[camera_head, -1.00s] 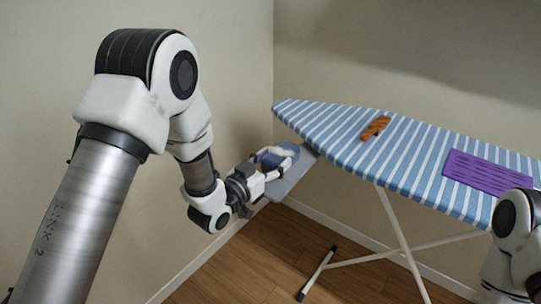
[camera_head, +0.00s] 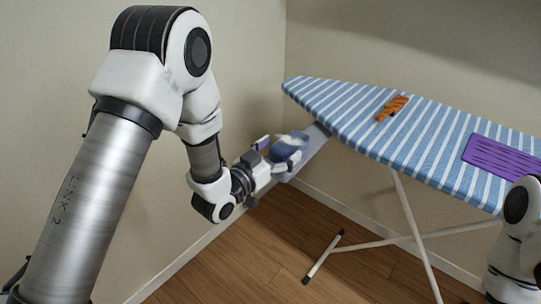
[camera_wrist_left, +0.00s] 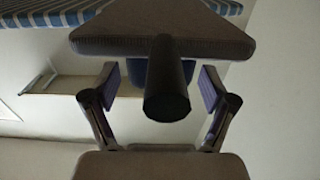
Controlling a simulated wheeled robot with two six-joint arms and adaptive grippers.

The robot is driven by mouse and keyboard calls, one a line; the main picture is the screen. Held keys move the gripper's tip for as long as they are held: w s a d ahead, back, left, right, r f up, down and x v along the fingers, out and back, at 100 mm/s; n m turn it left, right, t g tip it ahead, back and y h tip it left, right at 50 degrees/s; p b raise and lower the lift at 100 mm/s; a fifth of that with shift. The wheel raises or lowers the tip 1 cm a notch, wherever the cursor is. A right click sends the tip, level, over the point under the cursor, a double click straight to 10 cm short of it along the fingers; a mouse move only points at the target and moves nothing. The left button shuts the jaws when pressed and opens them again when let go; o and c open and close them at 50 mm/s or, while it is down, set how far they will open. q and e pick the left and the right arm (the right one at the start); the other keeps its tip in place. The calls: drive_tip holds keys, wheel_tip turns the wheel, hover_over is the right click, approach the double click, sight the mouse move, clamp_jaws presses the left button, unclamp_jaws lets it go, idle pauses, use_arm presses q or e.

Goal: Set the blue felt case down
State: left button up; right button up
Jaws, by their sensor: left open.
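The blue felt case (camera_head: 287,149) sits at the grey rest plate (camera_head: 309,150) off the ironing board's left end, in the head view. A pale patch shows on its top. My left gripper (camera_head: 276,157) is open right at the case, on its near-left side. In the left wrist view, the two fingers (camera_wrist_left: 160,90) stand wide apart. A patch of blue (camera_wrist_left: 137,72) shows between them, with a gap on each side. A dark cylinder hides its middle. My right arm shows at the right edge of the head view; its gripper is out of frame.
The blue-and-white striped ironing board (camera_head: 350,120) stands near the wall corner. An orange-brown item (camera_head: 392,107) and a purple mat (camera_head: 505,157) lie on it. White legs (camera_head: 412,220) reach the wooden floor. Bare board lies between the two items.

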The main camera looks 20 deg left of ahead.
use_arm(q)
drive_tip(key=p+v, duration=0.3)
drive_tip(key=v, duration=0.9)
drive_tip(key=s+f+n+g+y, duration=0.1)
drive_tip(key=s+f+g, duration=0.25)
drive_tip(key=f, duration=0.55)
drive_tip(key=s+f+g+y, duration=0.2)
drive_tip(key=f+g, duration=0.2)
drive_tip(key=f, duration=0.4)
drive_tip(key=s+a+f+n+g+y, duration=0.1)
drive_tip(key=s+f+g, duration=0.3)
drive_tip(key=s, duration=0.5)
drive_tip(key=s+a+f+n+g+y, duration=0.2)
drive_tip(key=s+f+g, duration=0.3)
drive_tip(key=s+f, duration=0.3)
drive_tip(key=shift+s+f, duration=0.15)
drive_tip(key=shift+s, duration=0.5)
